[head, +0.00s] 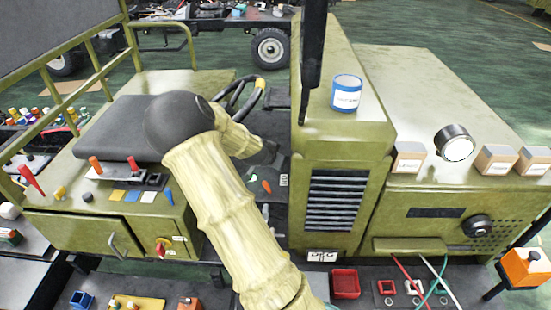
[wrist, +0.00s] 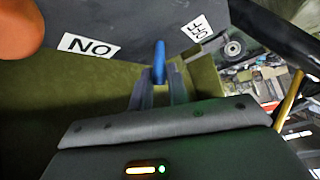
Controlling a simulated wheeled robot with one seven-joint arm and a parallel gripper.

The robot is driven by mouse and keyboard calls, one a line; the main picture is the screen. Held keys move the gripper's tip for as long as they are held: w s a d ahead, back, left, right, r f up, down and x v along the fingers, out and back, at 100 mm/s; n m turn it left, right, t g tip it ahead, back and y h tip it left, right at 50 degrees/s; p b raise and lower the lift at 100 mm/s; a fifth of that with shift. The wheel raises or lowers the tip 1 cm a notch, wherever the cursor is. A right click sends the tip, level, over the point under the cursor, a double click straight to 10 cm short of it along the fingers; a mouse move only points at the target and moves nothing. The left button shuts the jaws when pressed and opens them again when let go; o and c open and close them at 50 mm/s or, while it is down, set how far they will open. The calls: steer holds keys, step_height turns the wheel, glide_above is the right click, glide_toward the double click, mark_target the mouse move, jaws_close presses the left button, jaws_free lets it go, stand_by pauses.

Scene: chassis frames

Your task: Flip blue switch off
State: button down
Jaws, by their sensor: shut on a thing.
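In the head view my arm reaches toward the vehicle's dashboard; the gripper and blue switch cannot be made out there.
An orange rounded part (wrist: 18,28) is close on the left in the wrist view. In the head view, the steering wheel (head: 246,92) and black seat (head: 128,125) are near my arm. A blue-and-white can (head: 346,94) stands on the green hood.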

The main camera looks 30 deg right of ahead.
steer(key=shift+w+a+n+h, duration=0.15)
steer(key=shift+a+n+h, duration=0.15)
steer(key=shift+h, duration=0.1)
steer(key=shift+w+a+n+g+h, duration=0.3)
steer(key=shift+g+h, duration=0.2)
steer(key=shift+h, duration=0.1)
steer(key=shift+w+a+f+n+g+h+b, duration=0.1)
steer(key=shift+w+a+n+g+h+b, duration=0.1)
steer(key=shift+n+g+h+b, duration=0.25)
steer(key=h+b, duration=0.1)
steer(key=a+n+h+b, duration=0.1)
steer(key=shift+w+f+g+b, duration=0.25)
steer(key=shift+w+f+b, duration=0.05)
steer(key=shift+w+a+n+h+b, duration=0.2)
steer(key=shift+n+h+b, duration=0.25)
steer(key=shift+h+b, duration=0.4)
steer(key=shift+g, duration=0.3)
steer(key=c, duration=1.3)
jaws_free()
steer(key=shift+c, duration=0.2)
